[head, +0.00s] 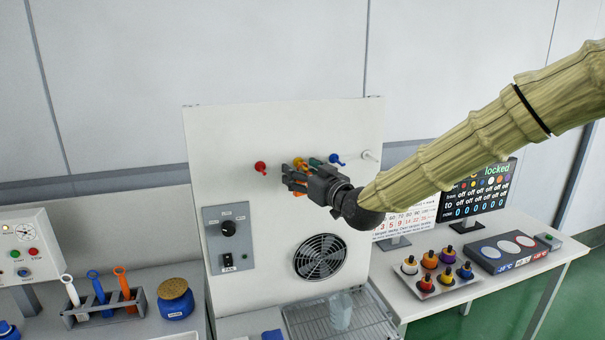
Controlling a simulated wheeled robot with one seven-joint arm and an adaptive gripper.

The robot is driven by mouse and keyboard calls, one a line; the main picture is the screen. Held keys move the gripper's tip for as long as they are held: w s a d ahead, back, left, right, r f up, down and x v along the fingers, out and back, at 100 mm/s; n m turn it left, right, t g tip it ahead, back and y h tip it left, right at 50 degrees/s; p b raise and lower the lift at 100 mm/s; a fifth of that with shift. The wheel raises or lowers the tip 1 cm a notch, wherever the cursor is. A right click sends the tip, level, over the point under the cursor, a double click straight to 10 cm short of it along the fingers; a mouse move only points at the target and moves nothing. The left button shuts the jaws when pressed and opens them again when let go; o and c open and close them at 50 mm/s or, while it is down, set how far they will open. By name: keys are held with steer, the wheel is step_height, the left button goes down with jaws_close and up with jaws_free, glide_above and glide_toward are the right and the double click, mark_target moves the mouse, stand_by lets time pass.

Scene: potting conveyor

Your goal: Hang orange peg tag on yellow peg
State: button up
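My gripper (288,179) is raised in front of the white upright panel, with its dark fingers pointing left. The yellow peg (298,161) shows just above the fingers, and the gripper partly covers the area below it. A small orange patch (303,168), perhaps the orange peg tag, shows at the fingers just below the yellow peg. The fingers hide most of it, and I cannot tell whether it hangs on the peg or is held. The finger gap is too small to judge.
A red peg (260,167) is left of the yellow one; green (315,162), blue (337,159) and white (371,155) pegs are right. Below are a fan grille (320,257) and a clear cup (341,311) on a wire rack. A tool rack (104,308) stands left.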

steer(key=shift+s, duration=0.1)
steer(key=v, duration=1.1)
steer(key=s+d+f+m+g+h+b, duration=0.15)
steer(key=s+f, duration=0.25)
steer(key=f, duration=0.9)
steer(key=s+d+f+m+g+h+p, duration=0.1)
steer(key=s+d+f+g+h, duration=0.2)
steer(key=f, duration=1.1)
steer(key=s+d+f+m+g+h+b, duration=0.15)
steer(key=s+f, duration=0.35)
steer(key=f, duration=0.8)
steer(key=s+d+f+m+g+h, duration=0.1)
steer(key=s+d+f+g, duration=0.2)
steer(key=s+f, duration=0.5)
steer(key=s+d+f+m+g+h, duration=0.1)
steer(key=s+d+f+g, duration=0.2)
steer(key=s+f, duration=0.5)
steer(key=s+d+f+m+g+h+b, duration=0.1)
steer(key=s+d+f+g, duration=0.2)
steer(key=s, duration=1.3)
step_height(320, 180, down, 5)
steer(key=shift+d+f+h, duration=0.15)
steer(key=shift+d+h, duration=0.25)
steer(key=shift+d, duration=0.7)
steer(key=shift+w, duration=0.1)
steer(key=shift+c, duration=0.4)
